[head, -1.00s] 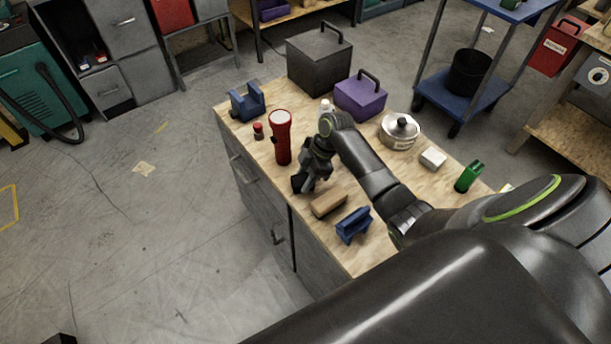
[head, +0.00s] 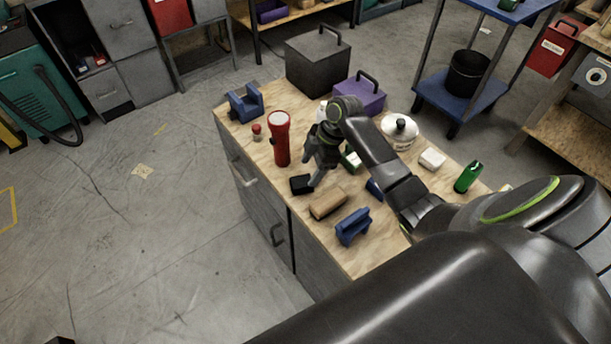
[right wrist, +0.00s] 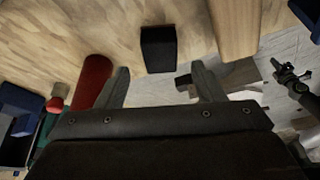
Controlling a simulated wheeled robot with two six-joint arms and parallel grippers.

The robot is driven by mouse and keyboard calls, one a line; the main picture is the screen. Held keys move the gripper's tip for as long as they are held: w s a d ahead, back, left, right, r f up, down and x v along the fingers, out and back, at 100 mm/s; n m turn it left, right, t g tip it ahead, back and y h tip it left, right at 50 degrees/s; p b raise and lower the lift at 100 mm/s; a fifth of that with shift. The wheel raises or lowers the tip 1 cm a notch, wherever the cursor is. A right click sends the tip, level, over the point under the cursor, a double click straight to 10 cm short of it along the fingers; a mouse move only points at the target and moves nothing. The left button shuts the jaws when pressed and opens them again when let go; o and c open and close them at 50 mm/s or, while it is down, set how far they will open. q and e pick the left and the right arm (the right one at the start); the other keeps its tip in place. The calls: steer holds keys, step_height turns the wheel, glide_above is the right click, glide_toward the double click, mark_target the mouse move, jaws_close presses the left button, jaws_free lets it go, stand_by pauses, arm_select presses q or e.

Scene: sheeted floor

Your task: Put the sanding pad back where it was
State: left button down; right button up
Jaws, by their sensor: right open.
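A small black block (head: 301,184), which looks like the sanding pad, lies on the wooden bench top near its front edge. It also shows in the right wrist view (right wrist: 158,48), ahead of the fingertips. My right gripper (head: 315,178) is open just right of the block, with a small gap. In the right wrist view its two fingers (right wrist: 165,82) stand apart with nothing between them. My left gripper is not in view.
A tan block (head: 328,204) and a blue holder (head: 353,226) lie nearby. A red flashlight (head: 281,139) stands upright left of the gripper. The bench (head: 365,261) also carries a purple box (head: 360,97), a pot (head: 399,132) and a green item (head: 468,177).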

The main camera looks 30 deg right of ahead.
steer(key=v, duration=0.7)
stand_by(0.4)
